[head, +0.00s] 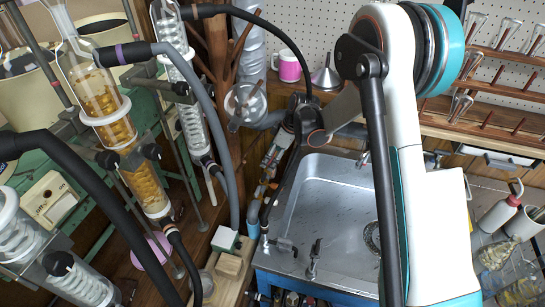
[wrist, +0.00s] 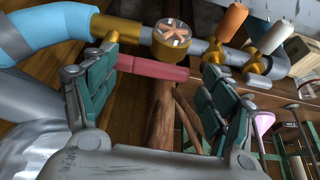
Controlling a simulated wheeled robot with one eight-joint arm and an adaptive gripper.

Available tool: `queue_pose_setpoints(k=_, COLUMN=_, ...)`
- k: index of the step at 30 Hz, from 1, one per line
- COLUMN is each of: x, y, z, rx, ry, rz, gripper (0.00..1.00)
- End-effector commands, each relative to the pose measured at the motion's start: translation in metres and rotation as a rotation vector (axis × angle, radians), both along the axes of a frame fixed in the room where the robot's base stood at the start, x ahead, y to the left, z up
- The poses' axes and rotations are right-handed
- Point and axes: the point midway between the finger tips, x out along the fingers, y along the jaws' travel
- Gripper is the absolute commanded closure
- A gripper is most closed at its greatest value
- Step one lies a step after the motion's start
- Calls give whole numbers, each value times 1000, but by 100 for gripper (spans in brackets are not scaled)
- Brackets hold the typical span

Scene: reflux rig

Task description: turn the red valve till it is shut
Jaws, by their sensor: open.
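The red valve's lever handle (wrist: 155,70) lies almost level in the wrist view, sloping slightly down to the right. Its left end joins a brass valve body (wrist: 118,28) on a pipe. My gripper (wrist: 161,64) is open, with one teal-padded finger on each side of the picture and the red handle across the gap. The handle's left end is close to the left fingertip; I cannot tell whether they touch. In the head view my arm reaches over the sink to the pipework, where the valve is too small and hidden to make out.
A round brass fitting with an orange star (wrist: 173,39) adjoins the valve. A blue hose (wrist: 30,35) runs at left. The steel sink (head: 335,190) and glass columns (head: 105,100) flank the pipework.

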Motion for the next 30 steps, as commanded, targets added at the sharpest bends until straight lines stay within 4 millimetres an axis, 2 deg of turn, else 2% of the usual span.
queue_pose_setpoints(k=8, x=0, y=1, z=-1, rx=0, ry=0, rz=0, gripper=23)
queue_pose_setpoints(k=11, x=0, y=0, z=-1, rx=0, ry=0, rz=0, gripper=41)
queue_pose_setpoints(k=17, x=0, y=0, z=-1, rx=0, ry=0, rz=0, gripper=86)
queue_pose_setpoints(k=25, x=0, y=-2, z=-1, rx=1, ry=0, rz=26, gripper=87)
queue_pose_setpoints(k=30, x=0, y=-8, z=-1, rx=0, ry=0, rz=103, gripper=87)
